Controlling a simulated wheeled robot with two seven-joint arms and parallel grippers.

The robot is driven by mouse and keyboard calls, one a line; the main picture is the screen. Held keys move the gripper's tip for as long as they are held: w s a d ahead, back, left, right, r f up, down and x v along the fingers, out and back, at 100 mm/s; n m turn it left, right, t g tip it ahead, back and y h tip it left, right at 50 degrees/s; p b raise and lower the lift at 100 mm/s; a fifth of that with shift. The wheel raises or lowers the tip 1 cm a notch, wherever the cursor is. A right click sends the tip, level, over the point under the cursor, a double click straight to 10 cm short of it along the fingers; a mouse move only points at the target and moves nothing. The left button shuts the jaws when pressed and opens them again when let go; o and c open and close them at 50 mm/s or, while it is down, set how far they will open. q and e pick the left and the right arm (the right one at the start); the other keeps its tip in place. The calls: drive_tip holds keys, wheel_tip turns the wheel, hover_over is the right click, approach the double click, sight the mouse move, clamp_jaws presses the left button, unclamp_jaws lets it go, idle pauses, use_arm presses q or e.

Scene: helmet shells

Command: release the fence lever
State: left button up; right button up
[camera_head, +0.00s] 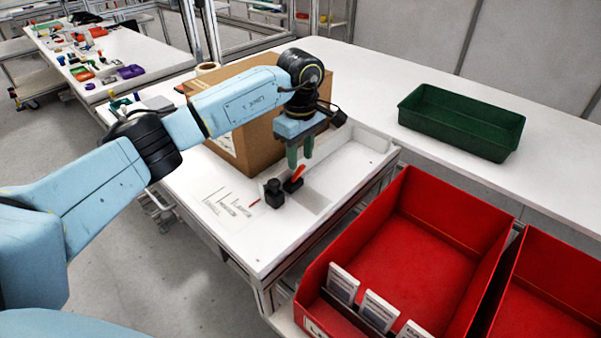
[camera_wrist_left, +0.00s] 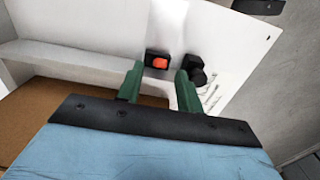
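The fence lever (camera_head: 297,176) is a small orange-red handle on a black base, standing on the white tray-like worktop. In the left wrist view the lever (camera_wrist_left: 160,63) shows as an orange spot on a black block, just beyond the fingertips. My left gripper (camera_head: 300,162) points down close above the lever, with its two green fingers apart. In the left wrist view the gap of the gripper (camera_wrist_left: 159,82) is empty. I cannot tell whether a finger touches the lever. My right gripper is in neither view.
A black knobbed block (camera_head: 273,194) stands beside the lever. A cardboard box (camera_head: 240,145) is close behind my left arm. Red bins (camera_head: 425,240) are at the front right. A dark green tray (camera_head: 460,125) lies on the right-hand white bench.

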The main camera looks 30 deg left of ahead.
sight(300, 174)
use_arm(q)
wheel_tip(300, 174, down, 6)
drive_tip(key=shift+r, duration=0.2)
drive_tip(key=shift+b, duration=0.3)
clamp_jaws()
